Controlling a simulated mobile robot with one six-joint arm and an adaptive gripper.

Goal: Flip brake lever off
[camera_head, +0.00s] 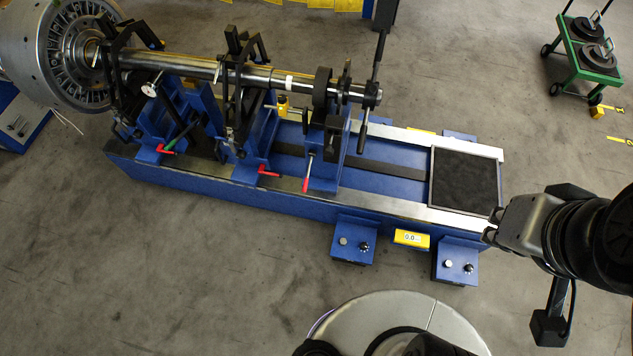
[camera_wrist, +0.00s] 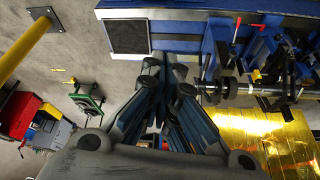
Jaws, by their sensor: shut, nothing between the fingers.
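A thin lever with a red handle (camera_head: 306,184) stands against the blue rightmost support of the rotor bench in the head view. It also shows in the wrist view as a red-tipped rod (camera_wrist: 237,30). Two smaller red levers (camera_head: 268,173) and (camera_head: 166,151) sit at the feet of the other supports. I cannot tell for certain which is the brake lever; no label shows. My gripper (camera_head: 491,233) is at the bench's right end, well right of all the levers, shut and empty. Its closed fingers (camera_wrist: 165,68) fill the middle of the wrist view.
A dark mat (camera_head: 464,181) lies on the bench's right end. Control boxes (camera_head: 353,240) and a yellow display (camera_head: 411,239) project from the front side. The shaft (camera_head: 200,66) and a vertical black handle (camera_head: 377,58) rise above the bench. A green cart (camera_head: 584,58) stands far right.

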